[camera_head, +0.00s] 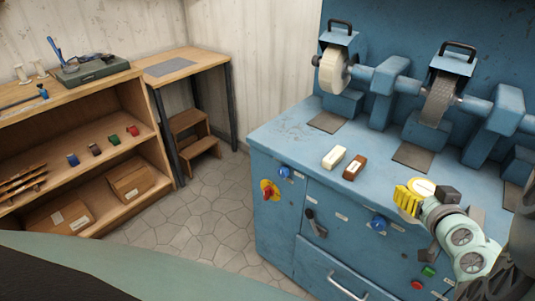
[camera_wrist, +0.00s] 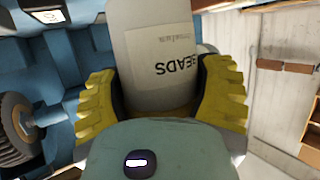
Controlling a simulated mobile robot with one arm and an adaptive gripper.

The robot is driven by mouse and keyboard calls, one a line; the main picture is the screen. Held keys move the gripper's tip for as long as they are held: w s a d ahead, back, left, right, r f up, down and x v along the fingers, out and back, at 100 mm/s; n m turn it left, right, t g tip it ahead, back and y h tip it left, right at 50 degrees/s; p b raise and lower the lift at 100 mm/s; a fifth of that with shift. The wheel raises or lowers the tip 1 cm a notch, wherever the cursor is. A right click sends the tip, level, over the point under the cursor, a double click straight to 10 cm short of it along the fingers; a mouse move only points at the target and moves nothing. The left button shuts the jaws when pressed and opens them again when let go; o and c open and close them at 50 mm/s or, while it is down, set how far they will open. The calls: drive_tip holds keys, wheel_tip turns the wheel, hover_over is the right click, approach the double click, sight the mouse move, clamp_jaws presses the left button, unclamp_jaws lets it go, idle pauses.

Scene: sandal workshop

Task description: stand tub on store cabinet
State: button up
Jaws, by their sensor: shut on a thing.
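My gripper (camera_head: 408,200), with yellow ribbed fingers, is at the right of the head view, above the blue machine bench. In the wrist view, its two fingers (camera_wrist: 160,80) are shut around a pale tub (camera_wrist: 158,60) with a label reading "BEADS". In the head view, the tub's round cream-and-yellow end (camera_head: 423,186) shows beside the fingers, and the rest is mostly hidden. The open-fronted wooden shelf unit (camera_head: 92,143) stands at the left; I cannot tell whether it is the store cabinet.
The blue bench (camera_head: 275,135) carries grinding wheels (camera_head: 334,72), a white block (camera_head: 334,157) and a brown block (camera_head: 355,167). A green case (camera_head: 92,68) and tools lie on the shelf unit's top. A small wooden table (camera_head: 185,62) and step stool (camera_head: 190,125) stand beyond. Floor between is clear.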

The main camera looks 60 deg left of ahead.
sight(406, 215)
drive_tip(key=shift+s+d+r+b, duration=0.15)
drive_tip(key=shift+s+d+b, duration=0.1)
drive_tip(key=shift+s, duration=1.15)
drive_tip(key=shift+s+d+r+b, duration=0.1)
drive_tip(key=shift+s+d+b, duration=0.1)
drive_tip(key=shift+s, duration=1.15)
drive_tip(key=shift+s+d+r+b, duration=0.15)
drive_tip(key=shift+s+d+b, duration=0.1)
drive_tip(key=shift+s, duration=1.15)
